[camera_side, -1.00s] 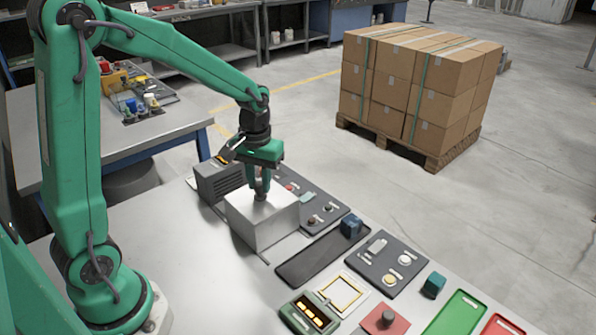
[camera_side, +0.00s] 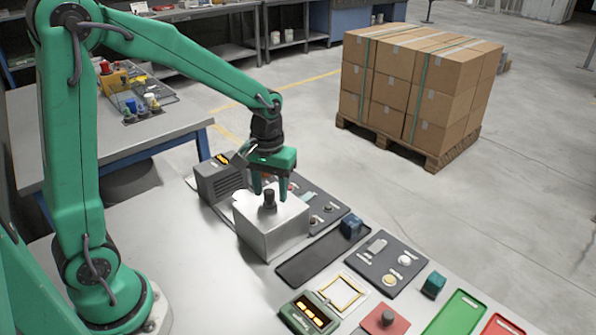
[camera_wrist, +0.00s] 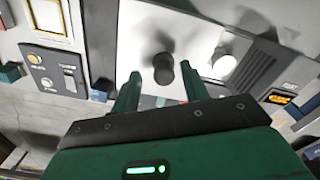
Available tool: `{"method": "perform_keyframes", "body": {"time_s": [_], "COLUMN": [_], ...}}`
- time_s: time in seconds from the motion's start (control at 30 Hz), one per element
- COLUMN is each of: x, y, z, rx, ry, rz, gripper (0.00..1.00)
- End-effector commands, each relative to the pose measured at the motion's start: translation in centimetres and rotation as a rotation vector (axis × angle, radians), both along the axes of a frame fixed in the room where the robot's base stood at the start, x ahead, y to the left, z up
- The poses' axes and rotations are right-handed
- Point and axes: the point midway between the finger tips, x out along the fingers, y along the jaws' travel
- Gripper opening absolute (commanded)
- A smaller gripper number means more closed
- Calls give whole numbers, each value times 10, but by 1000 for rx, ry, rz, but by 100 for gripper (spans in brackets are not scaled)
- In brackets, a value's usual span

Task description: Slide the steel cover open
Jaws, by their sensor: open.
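The steel cover (camera_side: 272,232) is a bright box with a dark knob (camera_side: 269,202) on top, standing on the bench next to a dark vented unit (camera_side: 220,181). It also shows in the wrist view (camera_wrist: 205,35), with its knob (camera_wrist: 163,69) near the middle. My gripper (camera_side: 270,195) is open at the knob, pointing down, with a finger to each side of it. In the wrist view the fingers (camera_wrist: 161,84) stand apart and the knob shows between and just beyond their tips. What lies under the cover is hidden.
Dark control panels (camera_side: 386,263), a green device (camera_side: 310,312) and a red pad (camera_side: 385,320) lie further right.

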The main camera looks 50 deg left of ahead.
Motion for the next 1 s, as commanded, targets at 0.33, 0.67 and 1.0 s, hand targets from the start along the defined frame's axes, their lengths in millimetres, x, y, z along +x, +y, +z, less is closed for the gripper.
{"method": "perform_keyframes", "body": {"time_s": [0.33, 0.67, 1.0], "x": [0, 0, -1], "y": [1, 0, 0], "z": [15, 57, 78], "rx": [0, 0, 0], "ry": [0, -3, 0], "rz": [1, 0, -1], "gripper": [45, 45, 45]}}
